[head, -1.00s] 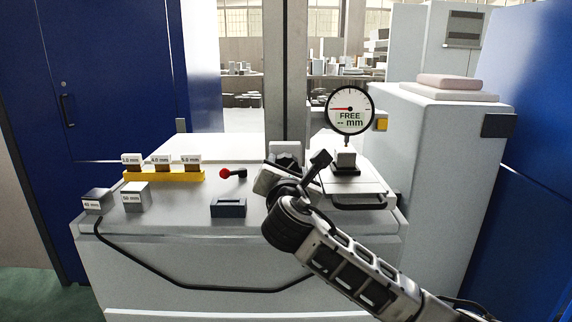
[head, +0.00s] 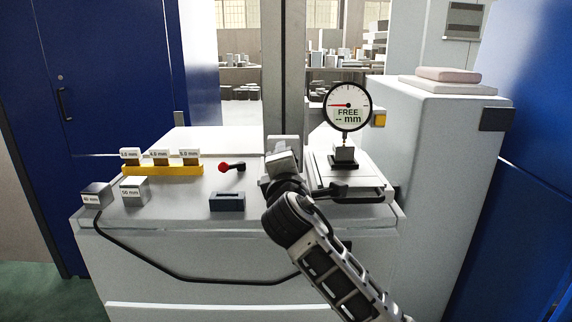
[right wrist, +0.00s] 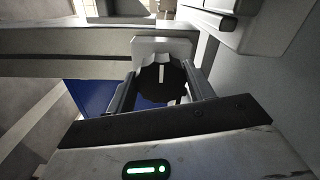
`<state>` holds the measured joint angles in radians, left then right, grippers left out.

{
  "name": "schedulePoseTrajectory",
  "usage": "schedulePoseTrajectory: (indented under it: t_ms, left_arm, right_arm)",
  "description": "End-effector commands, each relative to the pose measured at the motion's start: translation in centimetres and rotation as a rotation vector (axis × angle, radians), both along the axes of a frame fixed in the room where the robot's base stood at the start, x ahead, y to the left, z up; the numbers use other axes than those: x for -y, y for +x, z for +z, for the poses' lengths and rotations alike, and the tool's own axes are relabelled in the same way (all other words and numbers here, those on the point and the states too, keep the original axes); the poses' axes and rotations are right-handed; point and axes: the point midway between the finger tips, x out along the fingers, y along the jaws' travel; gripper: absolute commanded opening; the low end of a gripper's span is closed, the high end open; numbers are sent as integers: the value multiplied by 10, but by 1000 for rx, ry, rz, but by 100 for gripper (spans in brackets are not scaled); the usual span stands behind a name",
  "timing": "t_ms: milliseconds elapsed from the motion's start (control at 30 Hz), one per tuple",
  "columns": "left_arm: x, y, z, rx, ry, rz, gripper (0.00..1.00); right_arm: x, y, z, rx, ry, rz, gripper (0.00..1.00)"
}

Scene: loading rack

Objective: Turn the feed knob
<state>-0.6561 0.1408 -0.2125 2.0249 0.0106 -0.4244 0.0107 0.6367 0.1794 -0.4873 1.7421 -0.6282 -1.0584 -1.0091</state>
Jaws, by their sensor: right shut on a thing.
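The feed knob (right wrist: 149,78) is black and scalloped with a white mark, which points straight up in the right wrist view. It sits on a light grey block (right wrist: 150,45). My right gripper (right wrist: 160,82) has one finger on each side of the knob and is shut on it. In the head view my right gripper (head: 281,168) is at the grey housing beside the post and hides the knob. The dial gauge (head: 347,105) reads "FREE -- mm", with its red needle pointing left. My left gripper is not in view.
A yellow rack (head: 163,171) holds labelled pieces at the left, with two labelled blocks (head: 134,189) in front. A red-tipped lever (head: 229,167) and a dark slotted block (head: 227,202) stand left of my gripper. A small plate stage (head: 343,185) lies to its right.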

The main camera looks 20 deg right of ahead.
Motion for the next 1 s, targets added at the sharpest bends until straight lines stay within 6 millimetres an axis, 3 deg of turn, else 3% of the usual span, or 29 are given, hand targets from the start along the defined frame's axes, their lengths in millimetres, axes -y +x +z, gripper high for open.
schedulePoseTrajectory:
  t_ms: [300,800,833,867,900,1000]
  left_arm:
    - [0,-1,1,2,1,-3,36]
    - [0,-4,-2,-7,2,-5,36]
    - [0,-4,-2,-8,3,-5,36]
    - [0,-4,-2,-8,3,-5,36]
    - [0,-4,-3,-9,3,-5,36]
    - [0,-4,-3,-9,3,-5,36]
  right_arm:
    - [0,0,-2,25,99,1,30]
    - [-1,0,-2,28,112,1,30]
    - [-1,0,-2,28,112,1,61]
    - [-1,0,-2,28,112,1,69]
    - [-1,0,-2,29,111,1,75]
    - [0,0,-2,30,111,0,75]
